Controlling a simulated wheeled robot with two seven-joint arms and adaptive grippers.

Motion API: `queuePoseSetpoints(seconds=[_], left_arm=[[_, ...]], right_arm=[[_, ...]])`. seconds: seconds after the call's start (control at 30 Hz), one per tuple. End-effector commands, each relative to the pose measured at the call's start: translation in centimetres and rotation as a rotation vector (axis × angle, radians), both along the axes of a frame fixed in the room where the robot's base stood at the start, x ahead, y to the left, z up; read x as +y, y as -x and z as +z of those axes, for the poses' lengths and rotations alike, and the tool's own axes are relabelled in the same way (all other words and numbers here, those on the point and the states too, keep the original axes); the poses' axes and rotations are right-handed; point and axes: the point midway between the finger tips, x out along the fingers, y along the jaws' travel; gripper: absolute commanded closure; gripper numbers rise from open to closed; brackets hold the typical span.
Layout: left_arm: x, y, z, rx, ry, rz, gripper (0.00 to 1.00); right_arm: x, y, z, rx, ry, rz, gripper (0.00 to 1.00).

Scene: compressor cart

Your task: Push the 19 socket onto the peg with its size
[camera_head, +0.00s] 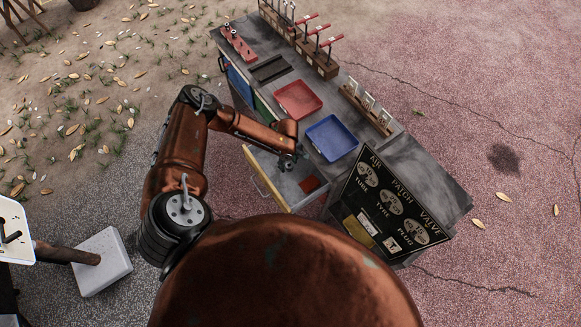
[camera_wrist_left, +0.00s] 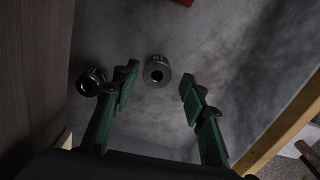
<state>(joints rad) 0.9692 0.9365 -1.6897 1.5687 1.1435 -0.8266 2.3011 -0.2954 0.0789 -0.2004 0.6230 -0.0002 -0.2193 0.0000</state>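My left gripper (camera_head: 290,162) reaches down into an open drawer (camera_head: 263,183) of the cart. In the left wrist view its green fingers (camera_wrist_left: 160,92) are spread open with nothing held. One dark metal socket (camera_wrist_left: 157,71) lies on the drawer floor, just beyond and between the fingertips, apart from both. A second socket (camera_wrist_left: 90,81) lies left of the left finger, near the drawer wall. I cannot read a size on either socket. A red rail with several upright pegs (camera_head: 237,44) stands at the cart top's far left end; its markings are too small to read. My right gripper is not in view.
A red tray (camera_head: 297,98) and a blue tray (camera_head: 332,138) sit on the cart top (camera_head: 262,48). Wooden racks (camera_head: 316,58) of tools line its back edge. A black sign board (camera_head: 389,207) stands right of the drawer. A red block (camera_head: 310,184) lies in the drawer.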

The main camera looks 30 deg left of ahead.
Motion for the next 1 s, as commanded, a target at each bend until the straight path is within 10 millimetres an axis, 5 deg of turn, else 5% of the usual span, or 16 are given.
queuePoseSetpoints(seconds=[0.17, 0.47, 1.0], left_arm=[[-0.1, 0.0, -2.4, 0.002, -0.002, -0.001, 0.6], [-0.2, 0.0, -2.6, -0.001, 0.0, -0.001, 0.61], [-0.1, 0.0, -2.6, 0.0, 0.0, -0.001, 0.98]], right_arm=[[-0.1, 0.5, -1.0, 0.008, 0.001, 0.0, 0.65], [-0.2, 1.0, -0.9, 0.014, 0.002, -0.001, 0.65], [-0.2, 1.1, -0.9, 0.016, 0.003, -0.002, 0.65]])
